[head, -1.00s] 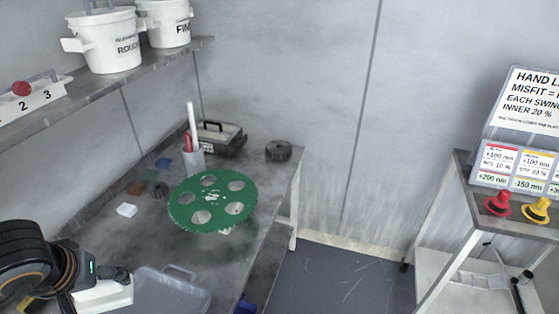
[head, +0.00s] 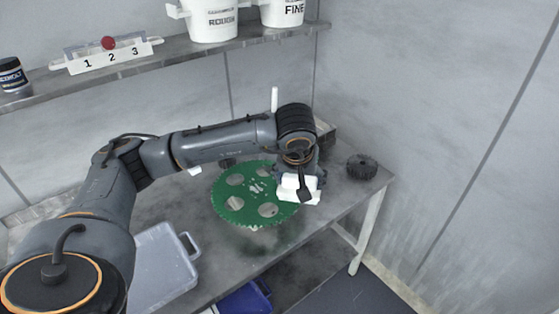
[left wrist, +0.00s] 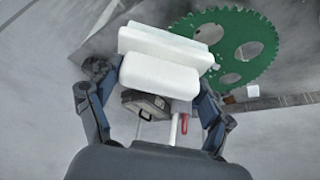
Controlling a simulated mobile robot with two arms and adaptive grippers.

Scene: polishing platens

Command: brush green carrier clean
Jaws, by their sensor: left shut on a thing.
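The green carrier (head: 232,207), a toothed disc with several round holes, lies over the bench; pale marks show on its face near the middle. It also shows in the left wrist view (left wrist: 262,66). My left gripper (head: 298,184) is at the carrier's right edge in the head view, partly covering it. It is shut on a white two-layer block (left wrist: 158,76), held between its fingers in the left wrist view. The block also shows in the head view (head: 289,194). Whether it touches the carrier I cannot tell. My right gripper is not in view.
A black round part (head: 361,167) stands at the bench's back right. A grey lidded tray (head: 160,270) is at the front left. A dark toolbox (left wrist: 146,103) and a red-handled tool (left wrist: 184,122) show in the left wrist view. White tubs (head: 208,22) stand on the shelf above.

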